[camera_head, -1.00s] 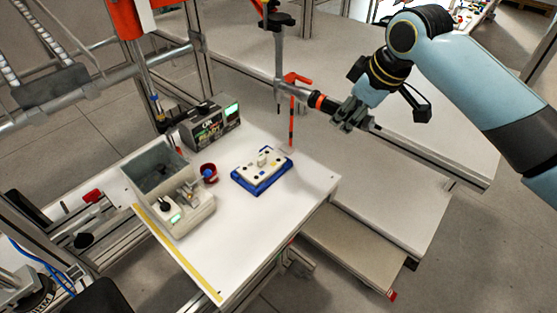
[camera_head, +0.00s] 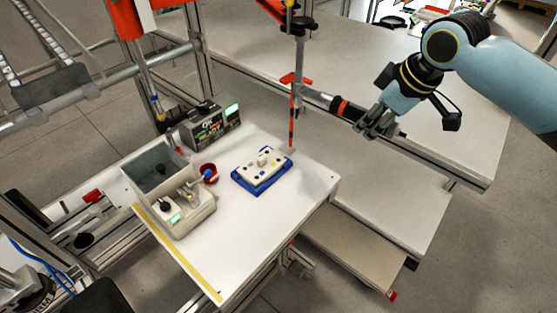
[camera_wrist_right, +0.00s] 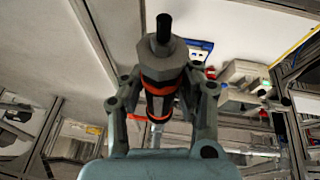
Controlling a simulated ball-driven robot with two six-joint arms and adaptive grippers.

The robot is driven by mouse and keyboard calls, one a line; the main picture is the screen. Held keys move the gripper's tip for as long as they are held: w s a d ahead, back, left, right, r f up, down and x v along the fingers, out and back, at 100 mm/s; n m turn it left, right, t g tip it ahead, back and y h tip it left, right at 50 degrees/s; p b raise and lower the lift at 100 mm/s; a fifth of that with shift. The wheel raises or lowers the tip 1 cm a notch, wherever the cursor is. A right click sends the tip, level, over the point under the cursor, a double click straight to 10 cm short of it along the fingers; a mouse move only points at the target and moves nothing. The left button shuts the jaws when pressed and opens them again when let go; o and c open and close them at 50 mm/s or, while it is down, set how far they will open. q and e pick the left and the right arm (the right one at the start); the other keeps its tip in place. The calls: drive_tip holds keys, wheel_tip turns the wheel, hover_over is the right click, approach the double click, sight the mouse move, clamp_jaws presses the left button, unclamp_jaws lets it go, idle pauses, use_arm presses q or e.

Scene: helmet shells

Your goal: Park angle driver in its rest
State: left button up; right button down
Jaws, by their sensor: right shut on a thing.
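The angle driver (camera_head: 330,100) is a slim grey and black tool with an orange band. My right gripper (camera_head: 378,120) is shut around its rear part and holds it roughly level, clear of the surfaces below. In the right wrist view, the driver (camera_wrist_right: 161,75) lies between the two fingers of the gripper (camera_wrist_right: 160,100), its black end towards the camera. Its far end meets an upright silver rod (camera_head: 300,50). A thin red post (camera_head: 292,122) with a short red arm stands at the table's back edge, close to that end; whether they touch is unclear. My left gripper is out of view.
The white table (camera_head: 240,245) carries a blue-based fixture (camera_head: 262,187), a red cup (camera_head: 208,178), a grey bin unit (camera_head: 150,160) and a controller box with a green screen (camera_head: 210,128). A wide pale surface (camera_head: 400,60) lies behind the driver.

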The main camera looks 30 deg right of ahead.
drive_tip(key=shift+w, duration=0.1)
drive_tip(key=w+d+b, duration=0.1)
drive_tip(key=w+d, duration=0.2)
drive_tip(key=w, duration=0.2)
drive_tip(key=shift+w, duration=0.25)
drive_tip(key=shift+p, duration=0.4)
drive_tip(key=c, duration=0.9)
unclamp_jaws()
drive_tip(key=shift+o, duration=0.3)
drive_tip(key=shift+s, duration=0.1)
drive_tip(key=o, duration=0.8)
drive_tip(key=shift+c, duration=0.2)
